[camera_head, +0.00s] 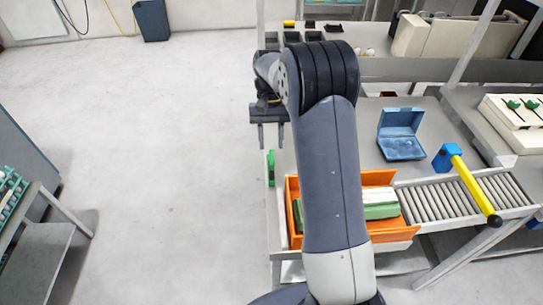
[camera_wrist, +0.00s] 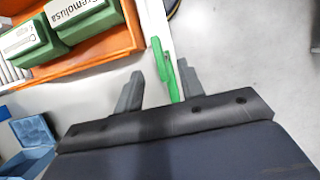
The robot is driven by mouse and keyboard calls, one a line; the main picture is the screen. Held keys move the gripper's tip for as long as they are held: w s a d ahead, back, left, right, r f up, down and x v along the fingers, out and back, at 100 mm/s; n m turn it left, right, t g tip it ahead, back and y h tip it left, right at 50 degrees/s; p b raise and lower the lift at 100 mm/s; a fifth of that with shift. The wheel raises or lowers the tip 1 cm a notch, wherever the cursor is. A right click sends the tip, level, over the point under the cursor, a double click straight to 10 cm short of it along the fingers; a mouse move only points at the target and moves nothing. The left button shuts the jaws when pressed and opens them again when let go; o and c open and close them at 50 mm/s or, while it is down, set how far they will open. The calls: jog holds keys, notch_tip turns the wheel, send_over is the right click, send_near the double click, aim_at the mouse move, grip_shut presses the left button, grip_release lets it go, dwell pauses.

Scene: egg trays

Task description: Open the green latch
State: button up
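The green latch (camera_head: 271,168) is a narrow upright green piece at the left edge of the workbench in the head view. In the wrist view my gripper (camera_wrist: 160,68) has a finger on each side of the latch. No contact is visible, and the exact depth between fingertips and latch cannot be told.
An orange tray (camera_head: 400,234) with green-and-white boxes stands right of the latch, partly hidden by my arm. An open blue case (camera_head: 400,133), a roller conveyor (camera_head: 432,201) and a yellow-handled blue tool (camera_head: 469,180) lie further right. The floor left of the bench is clear.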

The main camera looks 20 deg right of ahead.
aim_at(271, 157)
jog(key=v, duration=0.3)
jog(key=shift+r, duration=0.15)
jog(key=p+x, duration=0.1)
jog(key=x, duration=1)
jog(key=shift+w, duration=0.1)
jog(key=shift+r, duration=0.1)
